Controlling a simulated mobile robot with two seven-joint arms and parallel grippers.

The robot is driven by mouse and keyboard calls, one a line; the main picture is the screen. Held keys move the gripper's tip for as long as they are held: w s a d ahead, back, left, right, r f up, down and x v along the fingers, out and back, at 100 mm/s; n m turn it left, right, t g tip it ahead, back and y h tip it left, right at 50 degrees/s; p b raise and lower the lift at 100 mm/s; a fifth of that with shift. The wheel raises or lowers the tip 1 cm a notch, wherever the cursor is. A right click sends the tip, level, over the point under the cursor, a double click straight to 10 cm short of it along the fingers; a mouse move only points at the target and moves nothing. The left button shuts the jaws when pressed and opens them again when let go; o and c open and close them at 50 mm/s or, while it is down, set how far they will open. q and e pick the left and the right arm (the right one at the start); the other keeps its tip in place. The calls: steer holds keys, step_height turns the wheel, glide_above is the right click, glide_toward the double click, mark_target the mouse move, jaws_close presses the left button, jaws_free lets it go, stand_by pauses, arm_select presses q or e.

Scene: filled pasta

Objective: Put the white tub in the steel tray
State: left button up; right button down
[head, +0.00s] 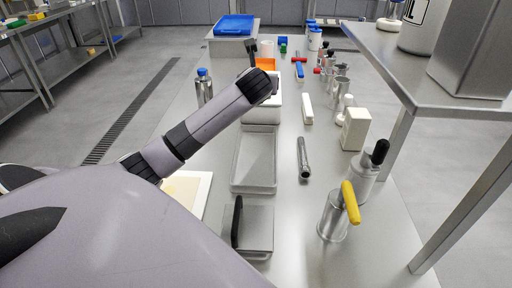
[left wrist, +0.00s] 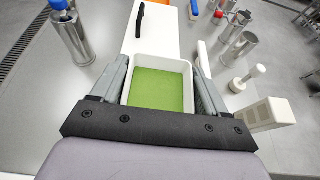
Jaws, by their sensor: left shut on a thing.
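The white tub (left wrist: 127,92) is an open box with a green filling, between the fingers of my left gripper (left wrist: 161,78) in the left wrist view. The gripper is shut on the tub, with a finger against each side. In the head view the white tub (head: 262,115) shows below my left gripper (head: 268,88), which partly hides it. The steel tray (head: 255,185) is a long, shallow, empty tray on the table, just nearer to me than the tub. I cannot tell whether the tub is lifted. My right gripper is not in view.
A steel piece with a black handle (head: 262,240) lies in front of the tray. A blue-capped bottle (head: 204,88) stands to the left. A grey tube (head: 304,158), a white box (head: 355,130) and a yellow-handled steel container (head: 333,217) stand or lie to the right.

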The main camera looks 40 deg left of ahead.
arm_select(q)
steer(key=shift+w+a+r, duration=0.1)
steer(key=shift+a+r, duration=0.1)
steer(key=shift+a, duration=0.25)
steer(key=shift+a+f, duration=0.1)
steer(key=shift+f, duration=0.25)
steer(key=b, duration=0.2)
glide_above(257, 146)
step_height(257, 146, down, 14)
steer(key=shift+r, duration=0.1)
step_height(257, 146, down, 5)
steer(key=shift+f+b, duration=0.15)
steer(key=shift+b, duration=0.65)
steer(key=o, duration=0.8)
steer(key=shift+c, duration=0.2)
